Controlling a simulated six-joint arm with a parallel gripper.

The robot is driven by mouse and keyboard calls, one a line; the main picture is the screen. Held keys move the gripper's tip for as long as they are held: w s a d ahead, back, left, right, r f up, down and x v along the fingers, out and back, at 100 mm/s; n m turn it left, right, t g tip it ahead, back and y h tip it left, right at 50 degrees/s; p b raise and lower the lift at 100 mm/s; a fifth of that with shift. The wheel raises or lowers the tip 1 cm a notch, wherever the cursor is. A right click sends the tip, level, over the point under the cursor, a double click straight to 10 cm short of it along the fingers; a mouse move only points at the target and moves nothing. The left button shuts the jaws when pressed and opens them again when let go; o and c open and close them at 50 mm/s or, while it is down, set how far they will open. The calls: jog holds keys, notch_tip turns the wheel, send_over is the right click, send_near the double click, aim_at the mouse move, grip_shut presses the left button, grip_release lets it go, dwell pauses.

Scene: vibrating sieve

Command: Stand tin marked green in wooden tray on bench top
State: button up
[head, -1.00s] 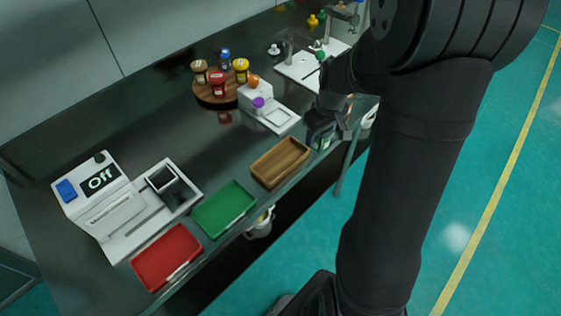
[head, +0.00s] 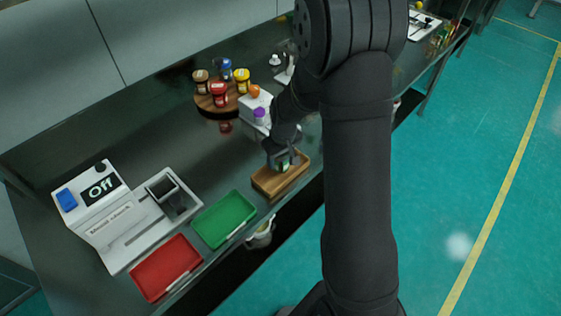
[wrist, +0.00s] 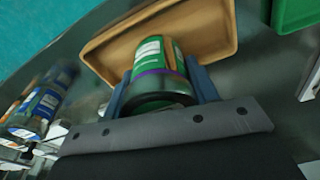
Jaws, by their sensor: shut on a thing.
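My gripper (head: 284,160) is over the wooden tray (head: 262,189), shut on the green-marked tin (wrist: 152,68). In the wrist view the tin sits between the two blue-grey fingers, showing a green and white label, a purple band and a dark end. The tray (wrist: 222,20) lies behind the tin in that view. In the head view the tin (head: 285,165) is small and partly covered by my gripper. I cannot tell whether its base touches the tray floor.
A green tray (head: 224,218) and a red tray (head: 166,268) lie to the left on the bench. The sieve machine (head: 118,225) reads "Off". A round wooden stand (head: 210,105) with several jars is behind. Other tins (wrist: 40,105) show at the left of the wrist view.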

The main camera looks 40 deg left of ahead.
jog(key=shift+f, duration=1.2)
jog(key=shift+f, duration=0.1)
jog(key=o, duration=1.1)
jog(key=r, duration=0.4)
jog(key=d+r, duration=0.1)
jog(key=r, duration=0.7)
jog(key=shift+s+d, duration=0.1)
jog(key=shift+d, duration=0.15)
jog(key=f, duration=0.4)
jog(key=a+f, duration=0.1)
jog(key=f, duration=0.7)
jog(key=shift+a+f, duration=0.1)
jog(key=shift+a, duration=0.15)
jog(key=shift+r, duration=0.2)
